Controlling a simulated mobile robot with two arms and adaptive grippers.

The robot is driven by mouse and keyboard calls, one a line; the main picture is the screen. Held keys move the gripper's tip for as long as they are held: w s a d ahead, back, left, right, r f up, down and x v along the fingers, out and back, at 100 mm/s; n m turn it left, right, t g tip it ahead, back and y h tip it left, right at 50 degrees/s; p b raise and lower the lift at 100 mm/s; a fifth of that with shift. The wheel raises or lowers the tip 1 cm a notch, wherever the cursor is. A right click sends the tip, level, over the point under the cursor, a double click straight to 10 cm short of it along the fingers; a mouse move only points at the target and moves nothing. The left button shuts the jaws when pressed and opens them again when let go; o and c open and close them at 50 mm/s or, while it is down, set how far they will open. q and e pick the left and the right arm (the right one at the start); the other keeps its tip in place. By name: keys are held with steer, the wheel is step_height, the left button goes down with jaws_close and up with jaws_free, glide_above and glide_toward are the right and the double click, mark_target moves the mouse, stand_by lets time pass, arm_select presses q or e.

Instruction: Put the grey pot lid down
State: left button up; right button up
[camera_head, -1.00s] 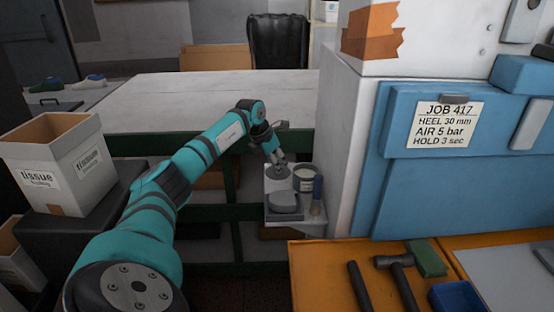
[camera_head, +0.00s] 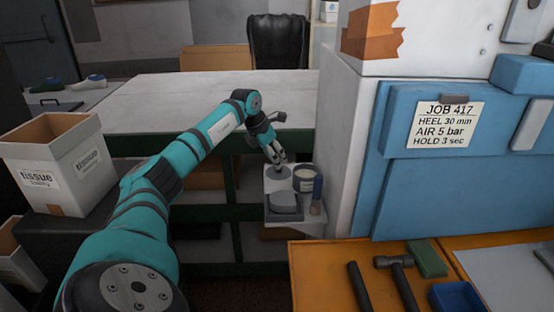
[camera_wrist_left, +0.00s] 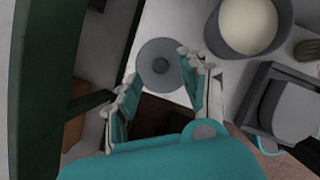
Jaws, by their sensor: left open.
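The grey pot lid (camera_wrist_left: 158,66), a round disc with a small knob, lies on the light shelf (camera_head: 305,226) beside the pot. It also shows small in the head view (camera_head: 277,173), just below my left gripper (camera_head: 278,159). The grey pot (camera_head: 305,179) stands uncovered to the right of the lid, with pale cream contents; the wrist view shows it too (camera_wrist_left: 249,26). In the wrist view my left gripper (camera_wrist_left: 160,76) is open and empty, with the lid just beyond its fingertips and apart from the pot. My right gripper is not in view.
The blue-fronted machine (camera_head: 420,195) stands close to the right. A long pale table (camera_head: 180,97) lies behind. A tissue box (camera_head: 55,170) is at left.

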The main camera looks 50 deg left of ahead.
arm_select(q)
steer(key=v, duration=0.9)
